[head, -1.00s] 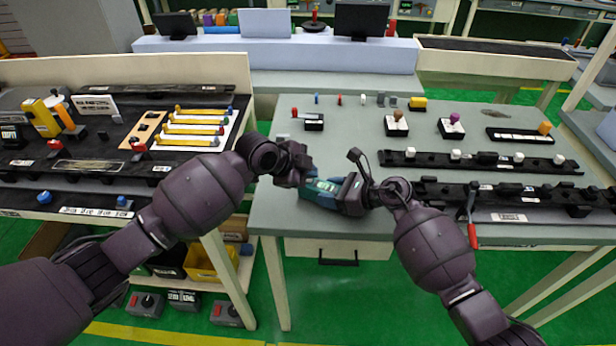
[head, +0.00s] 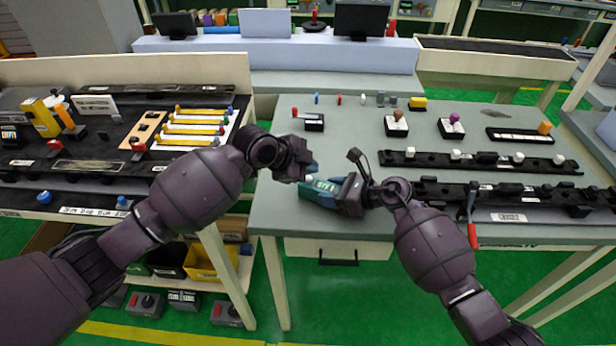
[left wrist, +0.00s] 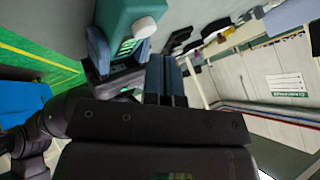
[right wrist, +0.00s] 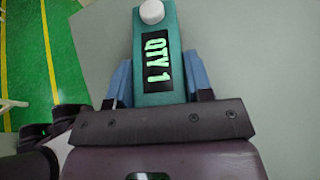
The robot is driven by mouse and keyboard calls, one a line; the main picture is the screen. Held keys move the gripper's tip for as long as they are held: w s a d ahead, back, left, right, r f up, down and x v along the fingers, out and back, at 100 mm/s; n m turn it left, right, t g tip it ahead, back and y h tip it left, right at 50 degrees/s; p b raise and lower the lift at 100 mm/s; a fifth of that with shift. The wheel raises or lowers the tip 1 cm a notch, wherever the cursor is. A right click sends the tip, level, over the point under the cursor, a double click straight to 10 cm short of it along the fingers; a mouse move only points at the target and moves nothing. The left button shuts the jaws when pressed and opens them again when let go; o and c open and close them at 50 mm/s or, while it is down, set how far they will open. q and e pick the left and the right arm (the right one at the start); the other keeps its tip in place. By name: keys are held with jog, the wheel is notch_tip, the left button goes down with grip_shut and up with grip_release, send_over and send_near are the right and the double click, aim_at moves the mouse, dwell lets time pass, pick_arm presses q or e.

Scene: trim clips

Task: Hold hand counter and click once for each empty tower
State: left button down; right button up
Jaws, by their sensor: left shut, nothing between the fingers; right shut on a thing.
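The hand counter (head: 322,188) is teal, with a white button at its end and a green display. It reads QTY 1 in the right wrist view (right wrist: 155,62). My right gripper (head: 333,187) is shut around the counter's sides and holds it over the table's near left part. My left gripper (head: 313,168) is shut and empty, just beyond the counter. In the left wrist view its closed blue fingers (left wrist: 170,80) are apart from the white button (left wrist: 145,27). I cannot tell which items are towers.
Two black rails, a farther one (head: 480,161) and a nearer one (head: 455,190), lie on the right of the grey table (head: 350,135); white blocks sit on the farther one. Red-handled pliers (head: 471,225) hang at the front edge. A left bench (head: 90,165) holds yellow bars.

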aim_at(308, 180)
pick_arm(q)
jog(key=shift+r, duration=0.1)
jog(key=shift+r, duration=2.45)
pick_arm(e)
jog(key=o, duration=1)
jog(key=shift+o, duration=0.2)
